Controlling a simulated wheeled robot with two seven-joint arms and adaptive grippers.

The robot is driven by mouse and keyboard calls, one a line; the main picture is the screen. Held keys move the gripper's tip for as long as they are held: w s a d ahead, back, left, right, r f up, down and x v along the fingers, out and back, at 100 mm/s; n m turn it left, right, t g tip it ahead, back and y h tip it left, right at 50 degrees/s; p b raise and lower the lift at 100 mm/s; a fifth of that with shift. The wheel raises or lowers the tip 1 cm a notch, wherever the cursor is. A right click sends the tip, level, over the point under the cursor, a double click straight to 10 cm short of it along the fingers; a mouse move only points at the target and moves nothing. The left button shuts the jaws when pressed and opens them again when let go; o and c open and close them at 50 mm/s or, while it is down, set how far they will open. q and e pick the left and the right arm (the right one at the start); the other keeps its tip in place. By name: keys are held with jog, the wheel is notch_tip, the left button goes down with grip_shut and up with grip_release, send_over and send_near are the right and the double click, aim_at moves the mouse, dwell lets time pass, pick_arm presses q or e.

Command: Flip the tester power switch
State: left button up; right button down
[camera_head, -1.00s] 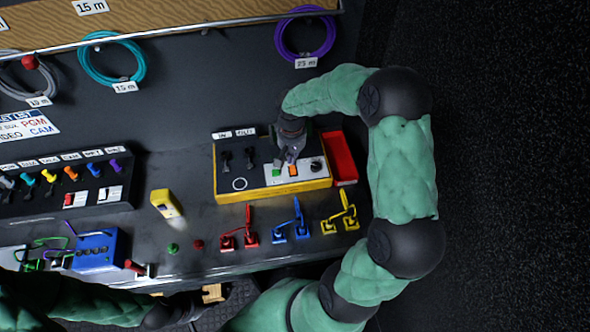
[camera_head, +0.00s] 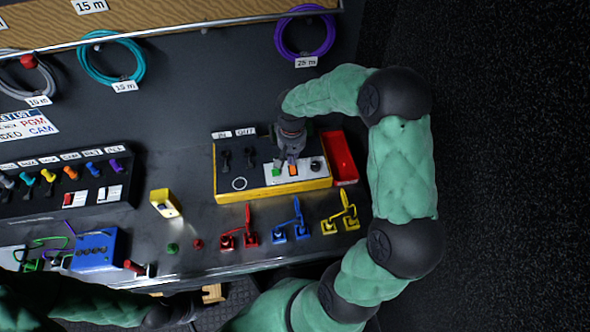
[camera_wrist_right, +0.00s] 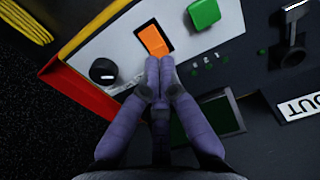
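The tester (camera_head: 318,188) is a yellow box with a black top on the bench. Its pale panel (camera_head: 273,178) carries a green button (camera_head: 277,172), an orange rocker switch (camera_head: 293,170) and a black knob (camera_head: 316,166). My right gripper (camera_head: 290,157) is over the panel. In the right wrist view, its fingertips (camera_wrist_right: 158,62) are together with nothing between them, at the lower edge of the orange switch (camera_wrist_right: 154,40). Whether they touch it I cannot tell. The green button (camera_wrist_right: 204,14) is beside it. My left gripper (camera_head: 190,308) is low at the bench's front edge, its fingers unclear.
An open red bin (camera_head: 342,157) adjoins the tester's right side. Red (camera_head: 228,240), blue (camera_head: 280,234) and yellow (camera_head: 329,227) levers stand in front. A yellow device (camera_head: 163,203) and a switch panel (camera_head: 110,212) are to the left.

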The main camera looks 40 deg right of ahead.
jog(key=shift+f+b, duration=0.65)
jog(key=shift+f, duration=0.4)
dwell(0.5)
jog(key=shift+r+p, duration=2.45)
jog(key=shift+r, duration=1.1)
